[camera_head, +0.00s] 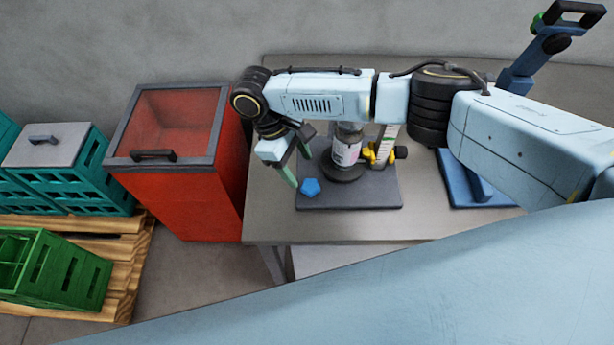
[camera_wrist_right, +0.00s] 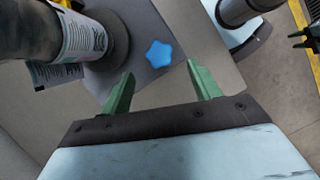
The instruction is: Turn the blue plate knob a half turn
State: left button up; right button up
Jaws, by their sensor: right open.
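The blue plate knob (camera_head: 311,187) is a small lobed knob on the near left corner of the dark grey plate (camera_head: 350,196). In the right wrist view the knob (camera_wrist_right: 158,53) shows as a blue star shape ahead of the fingers. My right gripper (camera_head: 294,164) is above and a little left of the knob, with its green fingers pointing down. In the wrist view the right gripper (camera_wrist_right: 160,86) is open, with nothing between its fingertips, and the knob lies beyond the gap.
A labelled reel (camera_head: 346,152) stands on the plate behind the knob, with a yellow part (camera_head: 370,154) beside it. A blue stand (camera_head: 462,190) is at the right. A red bin (camera_head: 185,180) stands left of the table (camera_head: 270,215), whose front strip is clear.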

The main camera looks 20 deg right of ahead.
aim_at(310, 185)
jog(key=x, duration=0.6)
jog(key=shift+d+f, duration=0.1)
jog(key=shift+f, duration=0.15)
pick_arm(q)
jog(key=shift+w+d+r, duration=0.1)
jog(key=shift+w+r, duration=0.05)
jog(key=shift+w, duration=0.9)
pick_arm(e)
jog(key=c, duration=1)
